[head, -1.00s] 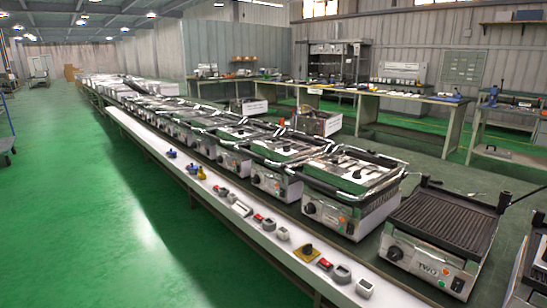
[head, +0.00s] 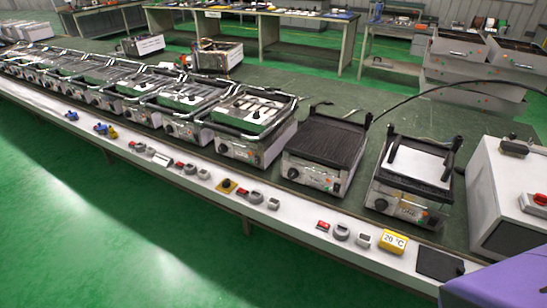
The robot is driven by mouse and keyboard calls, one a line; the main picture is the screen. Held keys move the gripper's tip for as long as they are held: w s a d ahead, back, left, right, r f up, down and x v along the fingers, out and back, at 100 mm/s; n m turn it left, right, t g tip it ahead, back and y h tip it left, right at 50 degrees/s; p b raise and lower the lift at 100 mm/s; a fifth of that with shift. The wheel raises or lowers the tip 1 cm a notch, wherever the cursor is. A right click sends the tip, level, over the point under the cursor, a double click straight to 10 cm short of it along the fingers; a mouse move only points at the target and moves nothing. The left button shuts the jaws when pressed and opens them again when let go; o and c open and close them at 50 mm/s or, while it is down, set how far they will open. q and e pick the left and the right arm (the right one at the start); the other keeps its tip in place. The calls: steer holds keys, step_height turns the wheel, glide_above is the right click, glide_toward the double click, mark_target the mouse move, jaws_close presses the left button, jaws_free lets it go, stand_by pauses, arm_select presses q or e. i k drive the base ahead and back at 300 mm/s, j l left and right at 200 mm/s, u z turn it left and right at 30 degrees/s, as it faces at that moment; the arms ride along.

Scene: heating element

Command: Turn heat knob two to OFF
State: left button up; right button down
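A row of grills runs along the bench, each with a dark knob on its front. One knob (head: 381,204) is on the rightmost grill (head: 410,180), and another (head: 292,173) is on the ribbed grill (head: 325,143) to its left. On the white ledge in front are round grey knobs (head: 341,231) (head: 256,197), a yellow-based knob (head: 228,186) and red switches (head: 322,226). I cannot tell which knob is heat knob two. Markings and knob positions are too small to read. Neither of my grippers is in view.
A yellow display reading 20 °C (head: 394,242) and a black pad (head: 440,264) are on the white ledge (head: 290,222). A white box (head: 495,190) and a purple surface (head: 500,285) fill the lower right. Green floor (head: 90,220) in front is clear.

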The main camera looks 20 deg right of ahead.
mark_target(293, 173)
steer(key=i+z, duration=0.25)
steer(key=i, duration=0.7)
steer(key=z, duration=1.35)
